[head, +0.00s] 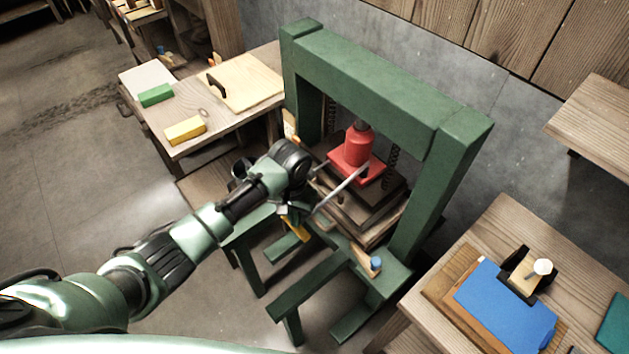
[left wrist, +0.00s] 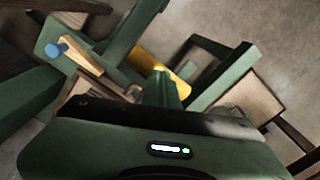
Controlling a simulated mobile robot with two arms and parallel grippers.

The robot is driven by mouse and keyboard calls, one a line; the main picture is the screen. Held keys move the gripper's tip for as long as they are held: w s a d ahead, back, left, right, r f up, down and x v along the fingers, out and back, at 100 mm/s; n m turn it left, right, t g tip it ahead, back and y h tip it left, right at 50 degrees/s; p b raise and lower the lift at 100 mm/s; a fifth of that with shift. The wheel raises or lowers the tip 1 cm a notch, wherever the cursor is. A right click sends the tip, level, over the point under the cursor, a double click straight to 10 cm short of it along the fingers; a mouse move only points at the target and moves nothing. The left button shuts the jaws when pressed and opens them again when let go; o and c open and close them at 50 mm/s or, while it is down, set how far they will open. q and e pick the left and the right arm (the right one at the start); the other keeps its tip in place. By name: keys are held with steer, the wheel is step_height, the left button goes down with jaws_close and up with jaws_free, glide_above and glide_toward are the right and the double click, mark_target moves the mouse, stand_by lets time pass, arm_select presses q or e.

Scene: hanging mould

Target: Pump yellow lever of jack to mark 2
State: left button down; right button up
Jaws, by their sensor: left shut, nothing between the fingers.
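The red jack (head: 357,152) stands inside the green press frame, on dark plates. A grey lever rod (head: 342,190) slopes from it down to the lower left. A yellow piece (head: 299,232), seemingly the lever's grip, shows just below my left gripper (head: 293,213); part of it is hidden. In the left wrist view the yellow piece (left wrist: 165,67) lies behind the tip of my left gripper (left wrist: 166,90). The gripper is shut and empty, close to the yellow piece; I cannot tell whether they touch. No marks are readable. My right gripper is not in view.
The green frame (head: 385,85) rises around the jack. A wooden piece with a blue knob (head: 375,263) sits at its front. A table with a yellow block (head: 185,130) stands at left; another with a blue sheet (head: 505,306) stands at right.

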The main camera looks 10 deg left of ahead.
arm_select(q)
step_height(320, 180, up, 6)
steer(key=p, duration=0.3)
steer(key=shift+p, duration=0.35)
step_height(320, 180, up, 8)
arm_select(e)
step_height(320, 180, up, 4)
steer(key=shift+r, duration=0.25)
arm_select(q)
step_height(320, 180, down, 6)
steer(key=b, duration=0.2)
step_height(320, 180, up, 6)
steer(key=p, duration=0.1)
steer(key=shift+p, duration=0.3)
steer(key=shift+r, duration=0.1)
